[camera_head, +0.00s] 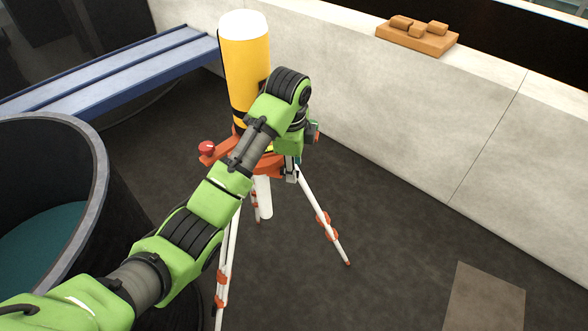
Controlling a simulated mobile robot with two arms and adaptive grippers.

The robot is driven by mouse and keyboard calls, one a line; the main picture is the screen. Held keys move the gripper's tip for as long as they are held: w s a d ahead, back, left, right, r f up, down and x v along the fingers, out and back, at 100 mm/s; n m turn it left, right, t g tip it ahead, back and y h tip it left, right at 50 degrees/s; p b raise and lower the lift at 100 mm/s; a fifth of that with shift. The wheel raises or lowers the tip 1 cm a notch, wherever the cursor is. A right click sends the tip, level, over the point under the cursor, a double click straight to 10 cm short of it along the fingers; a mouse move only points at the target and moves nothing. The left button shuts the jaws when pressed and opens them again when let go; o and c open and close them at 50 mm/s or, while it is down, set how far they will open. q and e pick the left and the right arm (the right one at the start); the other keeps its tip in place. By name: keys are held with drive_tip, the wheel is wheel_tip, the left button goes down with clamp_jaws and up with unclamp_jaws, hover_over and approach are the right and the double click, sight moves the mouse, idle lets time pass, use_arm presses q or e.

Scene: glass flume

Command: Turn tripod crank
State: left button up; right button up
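A tripod with an orange head and white legs (323,218) with orange clamps stands on the dark floor. A tall yellow cylinder (245,70) with a white top stands upright above its head. An orange arm with a red knob (207,148), which looks like the crank, sticks out to the left of the head. My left arm crosses in front of the tripod and hides much of the head. My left gripper (291,172) is at the right side of the head, mostly hidden behind my wrist. I cannot tell whether it touches anything. My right gripper is out of view.
A round dark tank (88,150) with teal inside stands at the left. A blue beam (120,68) runs behind it towards the tripod. A pale wall (400,110) runs behind, with a wooden block set (420,40) on top. The floor at right is clear except a flat brown panel (485,298).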

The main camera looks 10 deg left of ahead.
use_arm(q)
drive_tip(key=shift+w+f, duration=0.15)
drive_tip(key=shift+f, duration=1)
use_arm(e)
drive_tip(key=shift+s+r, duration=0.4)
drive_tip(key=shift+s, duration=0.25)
use_arm(q)
clamp_jaws()
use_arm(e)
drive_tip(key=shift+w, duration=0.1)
use_arm(q)
drive_tip(key=shift+f, duration=0.15)
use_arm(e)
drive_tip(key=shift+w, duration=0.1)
use_arm(q)
drive_tip(key=shift+s+a+f+t+h+b, duration=0.15)
drive_tip(key=shift+s+f+t+b, duration=0.15)
drive_tip(key=shift+f+t, duration=0.65)
drive_tip(key=shift+s+d+f+t+h+b, duration=0.1)
drive_tip(key=shift+s+f+t+b, duration=0.3)
drive_tip(key=shift+t, duration=0.9)
drive_tip(key=shift+s+a+f+t+h+b, duration=0.1)
drive_tip(key=shift+s+f+t+h+b, duration=0.1)
drive_tip(key=shift+f+t, duration=0.75)
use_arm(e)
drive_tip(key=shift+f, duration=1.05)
